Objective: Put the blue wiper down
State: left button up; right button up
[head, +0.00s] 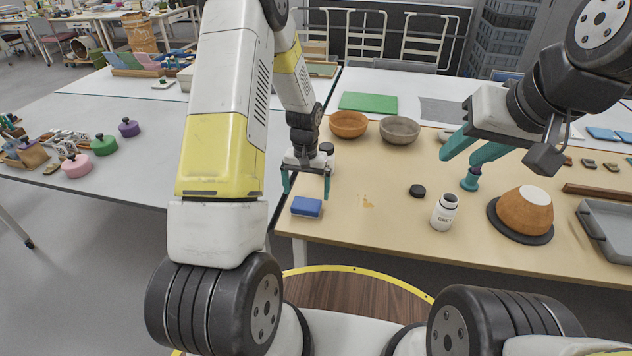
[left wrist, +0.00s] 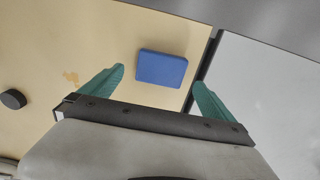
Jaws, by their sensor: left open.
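The blue wiper (head: 306,208) lies flat on the tan table top (head: 350,225), near its front left corner. It also shows in the left wrist view (left wrist: 161,68), between and a little beyond the fingertips. My left gripper (head: 306,187) is open and empty just behind and above the wiper, with its teal fingers pointing down. In the left wrist view (left wrist: 158,80) its fingers stand apart on either side of the wiper, not touching it. My right gripper (head: 458,155) is over the right part of the table, its teal fingers apart.
A black lid (head: 417,191), a white jar (head: 444,211) and an orange bowl upside down (head: 526,209) stand right of the wiper. Two bowls (head: 348,124) (head: 400,130) stand at the back. A teal piece (head: 470,181) is below the right gripper. Table around the wiper's right is clear.

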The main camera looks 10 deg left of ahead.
pick_arm(q)
notch_tip(320, 180, up, 5)
notch_tip(320, 180, up, 19)
jog(key=t+h, duration=0.1)
jog(key=t, duration=0.2)
send_over(307, 203)
jog(key=s, duration=0.8)
jog(key=s+d+r+t, duration=0.1)
jog(key=s+r, duration=0.3)
jog(key=s, duration=0.4)
jog(key=s+d+r+t+h, duration=0.1)
jog(key=s+r+t, duration=0.1)
jog(key=s+r, duration=0.3)
jog(key=s, duration=0.3)
jog(key=shift+s+r, duration=0.2)
jog(key=shift+r, duration=0.1)
jog(key=shift+w, duration=0.1)
